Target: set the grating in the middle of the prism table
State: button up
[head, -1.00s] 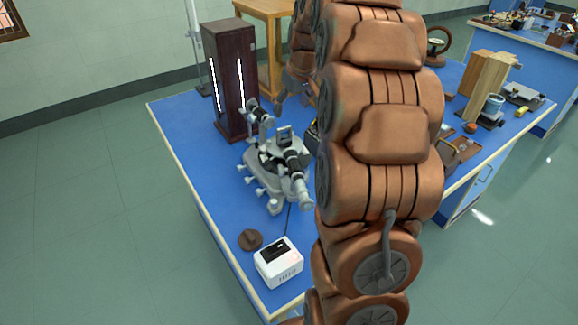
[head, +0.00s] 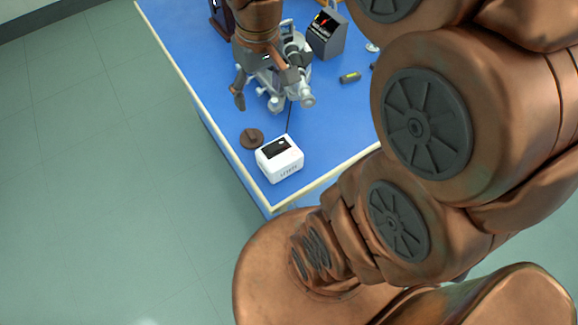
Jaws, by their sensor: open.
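The spectrometer (head: 272,98), grey with black and silver tubes, stands on the blue bench in the head view. My gripper (head: 268,97) points down over it, open, with one finger to the left of the instrument and the other in front of its middle. The prism table is hidden behind my gripper and wrist. I cannot make out the grating in this view.
A round brown wooden stand (head: 251,138) and a white box (head: 280,158) with a dark panel sit near the bench's front corner. A dark grey box (head: 327,35) stands behind right, with a small yellowish item (head: 350,77) nearby. Bare blue bench (head: 335,120) lies to the right.

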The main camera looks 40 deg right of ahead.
jog(key=s+a+f+g, duration=0.1)
jog(key=s+a+f, duration=0.1)
jog(key=s, duration=0.5)
jog(key=s+a+f+g, duration=0.1)
jog(key=s+a+f, duration=0.1)
jog(key=s, duration=0.6)
jog(key=shift+s+a+f+h, duration=0.15)
jog(key=shift+s+a+h, duration=0.1)
jog(key=shift+a+h, duration=0.05)
